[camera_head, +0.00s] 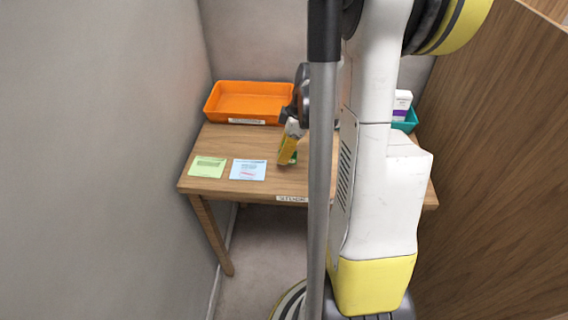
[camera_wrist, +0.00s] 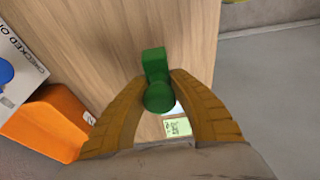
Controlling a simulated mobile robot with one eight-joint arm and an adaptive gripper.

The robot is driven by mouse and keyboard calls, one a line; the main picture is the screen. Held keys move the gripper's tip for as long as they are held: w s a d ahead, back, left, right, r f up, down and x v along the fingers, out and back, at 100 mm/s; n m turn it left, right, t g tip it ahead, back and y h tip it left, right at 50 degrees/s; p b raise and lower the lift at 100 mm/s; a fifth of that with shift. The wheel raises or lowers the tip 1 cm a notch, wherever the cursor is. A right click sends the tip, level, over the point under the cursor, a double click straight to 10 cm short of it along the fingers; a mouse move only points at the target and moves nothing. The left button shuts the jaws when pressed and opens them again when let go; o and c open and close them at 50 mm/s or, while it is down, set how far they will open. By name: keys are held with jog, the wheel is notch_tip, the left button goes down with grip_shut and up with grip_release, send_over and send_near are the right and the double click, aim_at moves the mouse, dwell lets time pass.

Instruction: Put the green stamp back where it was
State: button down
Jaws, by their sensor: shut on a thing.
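In the wrist view, the green stamp (camera_wrist: 155,66) sits between the two tan fingers of my gripper (camera_wrist: 160,78), which is shut on it. The stamp has a rounded knob near the fingers and a block-shaped end pointing away over the wood. In the head view, my gripper (camera_head: 289,146) is over the middle of the wooden table (camera_head: 225,140), right of the blue card. Only a little green shows there. I cannot tell whether the stamp touches the table top.
An orange tray (camera_head: 249,100) stands at the back left. A green card (camera_head: 208,167) and a blue card (camera_head: 248,170) lie at the front left. A teal tray (camera_head: 408,122) with a white-and-purple box (camera_head: 402,103) is at the right. In the wrist view, a blue object (camera_wrist: 5,72) is near a white "CHECKED" panel (camera_wrist: 22,70).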

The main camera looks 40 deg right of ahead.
jog(key=shift+f+b, duration=0.75)
jog(key=shift+f, duration=0.95)
jog(key=shift+f, duration=0.25)
jog(key=c, duration=1.2)
grip_release()
jog(key=shift+c, duration=0.2)
jog(key=shift+r, duration=0.1)
